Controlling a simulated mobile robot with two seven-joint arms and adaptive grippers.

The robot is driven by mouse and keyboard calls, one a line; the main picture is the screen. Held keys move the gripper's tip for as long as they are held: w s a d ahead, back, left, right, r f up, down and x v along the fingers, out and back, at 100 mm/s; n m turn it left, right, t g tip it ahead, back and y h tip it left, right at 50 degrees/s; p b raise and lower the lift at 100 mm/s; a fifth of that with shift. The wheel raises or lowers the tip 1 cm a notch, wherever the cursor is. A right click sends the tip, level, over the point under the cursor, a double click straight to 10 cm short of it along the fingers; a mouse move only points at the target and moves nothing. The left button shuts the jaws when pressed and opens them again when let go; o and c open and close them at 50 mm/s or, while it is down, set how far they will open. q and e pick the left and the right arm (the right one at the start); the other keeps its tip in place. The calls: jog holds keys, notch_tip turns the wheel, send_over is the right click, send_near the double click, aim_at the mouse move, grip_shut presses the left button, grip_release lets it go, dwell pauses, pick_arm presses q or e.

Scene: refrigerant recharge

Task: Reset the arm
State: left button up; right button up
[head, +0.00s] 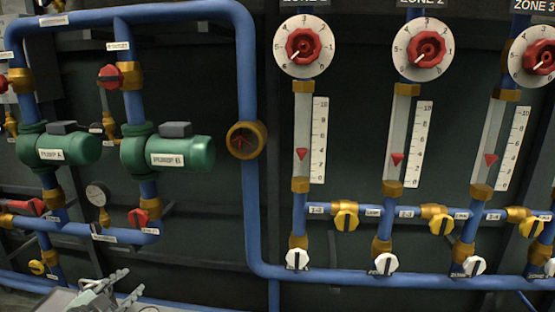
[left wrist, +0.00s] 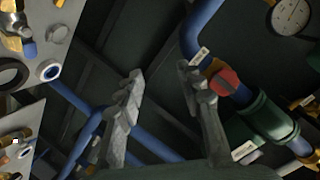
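My left gripper (head: 122,288) shows at the bottom left of the head view, low in front of the blue pipes. In the left wrist view its two grey fingers (left wrist: 160,95) stand wide apart with nothing between them, so it is open and empty. A red valve knob (left wrist: 224,82) on a blue pipe appears just beyond the right finger in that view; I cannot tell the exact gap. My right gripper is in neither view.
Green pumps (head: 66,150) and (head: 168,154) sit on blue pipes at left. Three zone dials (head: 304,46) with flow gauges (head: 318,140) fill the right, above white valves (head: 298,259) and yellow valves (head: 346,221). A pressure gauge (left wrist: 290,16) shows at the wrist view's top right.

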pick_arm(q)
jog(key=s+a+f+n+g+y, duration=0.15)
jog(key=s+f+g, duration=0.45)
jog(key=s+f, duration=0.7)
jog(key=s+a+f+n+g+y, duration=0.2)
jog(key=s+f, duration=0.1)
jog(key=s, duration=0.4)
jog(key=s+a+f+n+g+y, duration=0.1)
jog(key=s+a+f+g+y, duration=0.1)
jog(key=s+f+g, duration=0.3)
jog(key=s+d+f+n+h, duration=0.1)
jog(key=s+d+f, duration=0.1)
jog(key=d, duration=0.6)
jog(key=s+d+f+n+t+h, duration=0.1)
jog(key=s+d+n+h, duration=0.1)
jog(key=d, duration=0.7)
jog(key=shift+f+t, duration=0.3)
jog(key=shift+f, duration=0.1)
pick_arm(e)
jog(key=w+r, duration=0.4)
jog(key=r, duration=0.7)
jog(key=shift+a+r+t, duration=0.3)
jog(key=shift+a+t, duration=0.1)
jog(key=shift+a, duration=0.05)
pick_arm(q)
jog(key=shift+d+h, duration=0.1)
jog(key=shift+h, duration=0.15)
jog(key=shift+w, duration=0.1)
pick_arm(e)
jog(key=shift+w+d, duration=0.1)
